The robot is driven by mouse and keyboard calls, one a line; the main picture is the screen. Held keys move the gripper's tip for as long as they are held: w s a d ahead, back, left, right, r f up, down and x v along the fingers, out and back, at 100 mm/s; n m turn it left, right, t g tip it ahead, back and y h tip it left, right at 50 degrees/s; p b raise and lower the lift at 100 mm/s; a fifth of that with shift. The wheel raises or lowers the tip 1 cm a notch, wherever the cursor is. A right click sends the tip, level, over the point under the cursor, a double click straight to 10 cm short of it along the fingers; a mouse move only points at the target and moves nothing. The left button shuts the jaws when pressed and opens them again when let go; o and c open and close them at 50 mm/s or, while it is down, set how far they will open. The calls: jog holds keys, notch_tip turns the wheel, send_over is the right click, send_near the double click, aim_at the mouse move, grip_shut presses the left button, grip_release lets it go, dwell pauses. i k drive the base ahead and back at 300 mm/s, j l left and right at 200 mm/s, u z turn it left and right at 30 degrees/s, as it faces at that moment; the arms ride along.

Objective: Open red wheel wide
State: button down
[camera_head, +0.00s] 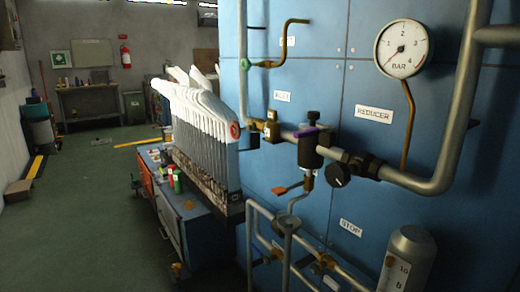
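A small red wheel (235,131) shows at the left end of the brass inlet valve (268,127), in front of the blue panel's left edge. It is seen nearly edge-on, with the white sock forms close behind it. How far the valve is turned cannot be told. The pipe runs right from the valve to a dark reducer body (311,152) and a black knob (338,175). A round pressure gauge (402,50) at upper right has its needle at the low end. My gripper is not in view.
A green wheel (245,64) sits above, and an orange-red lever (279,190) below. A grey cylinder (408,262) and thin pipes crowd the lower right. Rows of white sock forms (205,125) stand on a blue cabinet (190,225). Green floor (85,220) is open at left.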

aim_at(236, 130)
jog(key=i+j, duration=0.15)
jog(key=i, duration=0.25)
jog(key=i+j, duration=0.15)
jog(key=i, duration=0.25)
jog(key=i+j, duration=0.2)
jog(key=i, duration=0.2)
